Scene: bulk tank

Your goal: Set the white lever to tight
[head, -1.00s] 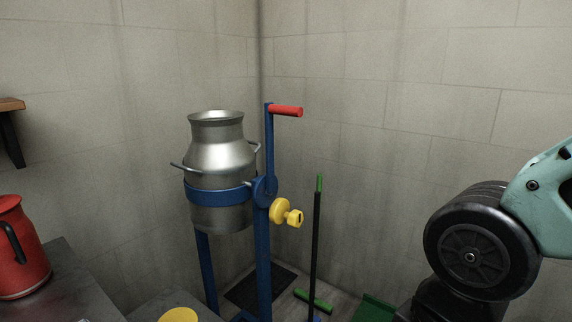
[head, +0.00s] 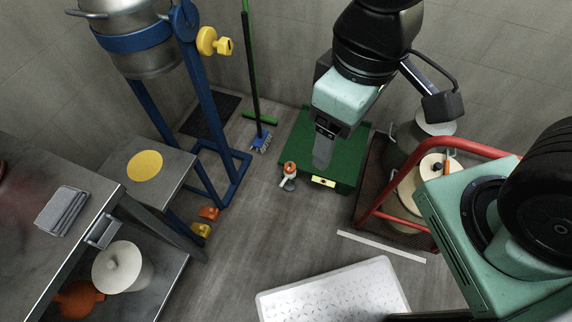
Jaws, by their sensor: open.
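My gripper (head: 322,160) hangs down in the head view over a green box-like piece (head: 354,172) on the floor. Its jaws are open, and no held object shows; it is seen edge-on, so the gap is hard to make out. A small orange-and-white fitting (head: 289,171) stands at the left edge of the green piece, left of my gripper and apart from it in the picture. A yellow label (head: 323,181) is on the green piece's front. I cannot make out a white lever for certain, or which way it is set.
A metal can (head: 140,52) hangs in a blue stand (head: 213,98) with a yellow knob (head: 208,42). A broom (head: 253,70) leans behind. A red-railed trolley (head: 378,196) stands right, a steel table (head: 75,175) left. A white mat (head: 335,290) lies in front; the middle floor is clear.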

